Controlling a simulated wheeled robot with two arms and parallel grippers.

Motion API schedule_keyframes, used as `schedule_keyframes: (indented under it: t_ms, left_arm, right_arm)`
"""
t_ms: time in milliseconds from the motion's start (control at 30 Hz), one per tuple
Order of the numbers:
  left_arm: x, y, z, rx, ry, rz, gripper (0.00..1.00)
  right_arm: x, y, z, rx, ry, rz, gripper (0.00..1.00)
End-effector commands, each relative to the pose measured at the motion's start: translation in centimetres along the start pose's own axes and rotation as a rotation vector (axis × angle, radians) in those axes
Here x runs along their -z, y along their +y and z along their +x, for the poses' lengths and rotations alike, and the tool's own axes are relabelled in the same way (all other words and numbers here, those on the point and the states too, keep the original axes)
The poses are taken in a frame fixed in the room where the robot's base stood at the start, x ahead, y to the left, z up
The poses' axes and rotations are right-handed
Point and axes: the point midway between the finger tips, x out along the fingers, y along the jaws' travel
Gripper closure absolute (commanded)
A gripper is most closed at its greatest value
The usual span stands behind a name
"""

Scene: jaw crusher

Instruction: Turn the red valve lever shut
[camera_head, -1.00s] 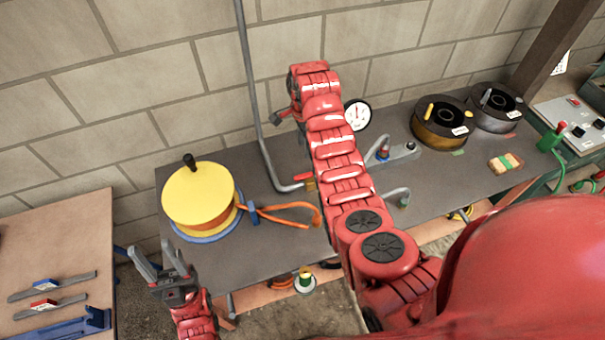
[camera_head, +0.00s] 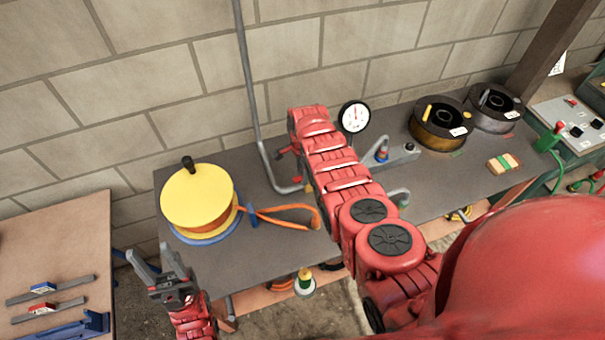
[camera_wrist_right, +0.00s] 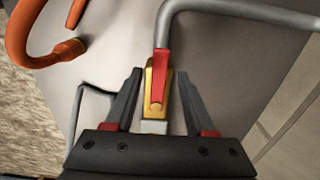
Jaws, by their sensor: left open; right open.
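The red valve lever (camera_wrist_right: 160,72) sits on a brass valve body (camera_wrist_right: 157,98) at the end of a grey pipe, in the right wrist view. The lever lies in line with the body and the pipe's short end run. My right gripper (camera_wrist_right: 159,76) is open, with one finger on each side of the valve and visible gaps to both. In the head view my right arm hides most of the valve; only a brass bit (camera_head: 309,188) shows beside the arm. My left gripper (camera_head: 154,256) is open and empty, left of the bench's front edge.
The grey pipe (camera_head: 249,90) runs down the wall and bends over the dark bench (camera_head: 260,250). A yellow reel (camera_head: 197,197) with an orange hose (camera_head: 285,211) stands left of the valve. A gauge (camera_head: 354,117) and spools (camera_head: 440,124) are to the right.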

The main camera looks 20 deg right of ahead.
Motion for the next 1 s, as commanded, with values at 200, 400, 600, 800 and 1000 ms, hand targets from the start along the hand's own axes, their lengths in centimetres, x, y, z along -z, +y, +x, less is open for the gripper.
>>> schedule_keyframes:
  t_ms: [200, 400, 600, 800, 1000]
  left_arm:
    - [-0.03, 0.01, -0.14, 0.000, 0.000, 0.000, 0.50]
    - [-0.02, 0.01, -0.12, 0.000, 0.000, 0.000, 0.50]
    - [-0.02, 0.01, -0.12, 0.000, 0.000, 0.000, 0.50]
    - [-0.02, 0.00, -0.12, 0.000, 0.000, 0.000, 0.50]
    - [-0.02, 0.01, -0.12, 0.000, 0.000, 0.000, 0.50]
  right_arm:
    - [0.01, 0.14, 0.40, -0.004, 0.000, -0.001, 0.45]
    - [0.00, 0.11, 0.38, -0.003, 0.001, -0.001, 0.45]
    - [-0.01, 0.09, 0.36, -0.002, 0.000, -0.001, 0.81]
    - [-0.02, 0.09, 0.36, -0.002, 0.000, -0.001, 1.00]
    - [-0.02, 0.08, 0.36, -0.002, 0.000, -0.001, 1.00]
